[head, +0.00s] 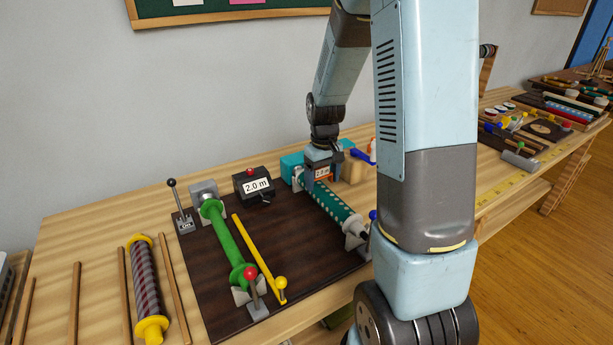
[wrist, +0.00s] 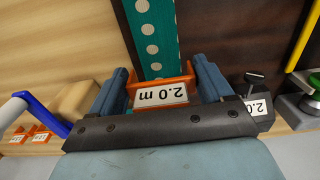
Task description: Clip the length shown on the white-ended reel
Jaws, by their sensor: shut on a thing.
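The teal reel with white dots (head: 330,204) lies on the dark board, its near end pale grey-white. It also shows in the wrist view as a dotted teal strip (wrist: 157,35). My gripper (head: 321,172) is at its far end, shut on an orange clip (wrist: 165,94) labelled "2.0 m"; the clip shows between the two fingers in the wrist view (wrist: 163,72). The clip is at the teal reel; I cannot tell whether it grips it. A black box (head: 252,186) with a red knob reads "2.0 m".
A green reel (head: 224,237) and a yellow bar (head: 260,260) lie on the board (head: 203,300), with a lever (head: 178,205) at its back left. A yellow-ended reel (head: 146,285) lies further left. Other orange tags (wrist: 28,135) sit near a blue handle (wrist: 48,112).

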